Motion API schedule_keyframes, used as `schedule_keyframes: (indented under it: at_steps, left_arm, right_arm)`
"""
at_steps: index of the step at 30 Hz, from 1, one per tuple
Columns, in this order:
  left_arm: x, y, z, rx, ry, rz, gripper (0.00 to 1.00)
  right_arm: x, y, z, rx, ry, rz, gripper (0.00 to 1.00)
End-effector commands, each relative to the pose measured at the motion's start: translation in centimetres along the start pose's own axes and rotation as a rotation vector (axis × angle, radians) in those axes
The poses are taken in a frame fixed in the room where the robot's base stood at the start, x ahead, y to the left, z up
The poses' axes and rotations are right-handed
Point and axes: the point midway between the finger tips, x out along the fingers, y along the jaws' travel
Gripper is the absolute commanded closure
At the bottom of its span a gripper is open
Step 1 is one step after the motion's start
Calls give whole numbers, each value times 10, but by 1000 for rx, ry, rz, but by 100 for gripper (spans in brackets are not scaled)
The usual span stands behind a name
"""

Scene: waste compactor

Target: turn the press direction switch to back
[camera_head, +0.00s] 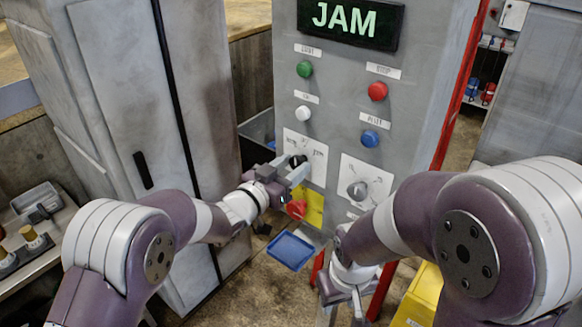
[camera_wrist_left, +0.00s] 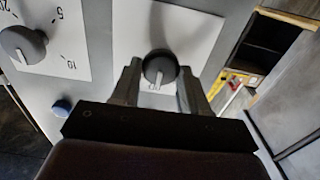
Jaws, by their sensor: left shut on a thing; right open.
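The grey panel holds a dark rotary knob (camera_head: 297,160) on a white plate, which I take for the press direction switch. Its plate lettering is too small to read for certain. My left gripper (camera_head: 292,171) is shut on this knob. In the left wrist view the knob (camera_wrist_left: 160,66) sits between the two fingers of the left gripper (camera_wrist_left: 159,82); its light pointer line faces the picture's bottom. The fingers partly hide the plate. My right gripper (camera_head: 343,302) hangs low, pointing down, open and away from the panel; its tips are partly cut off.
A second grey knob (camera_head: 357,190) with a number scale sits right of the first. Above are green (camera_head: 304,69), red (camera_head: 377,91), white (camera_head: 302,113) and blue (camera_head: 369,138) buttons and a lit JAM display (camera_head: 351,22). A red knob on yellow (camera_head: 297,208) is below. A blue tray (camera_head: 290,250) lies underneath.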

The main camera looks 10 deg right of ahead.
Motion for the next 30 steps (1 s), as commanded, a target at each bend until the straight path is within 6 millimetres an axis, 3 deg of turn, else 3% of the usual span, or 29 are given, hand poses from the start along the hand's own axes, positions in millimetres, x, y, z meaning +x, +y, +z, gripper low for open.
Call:
schedule_keyframes:
  at_steps: [8,30]
  left_arm:
    - [0,0,0,-120,-1,0,86]
    - [0,-3,1,-725,-2,-1,86]
  right_arm:
    - [1,0,0,0,0,0,57]
    - [-6,0,-1,0,0,0,57]
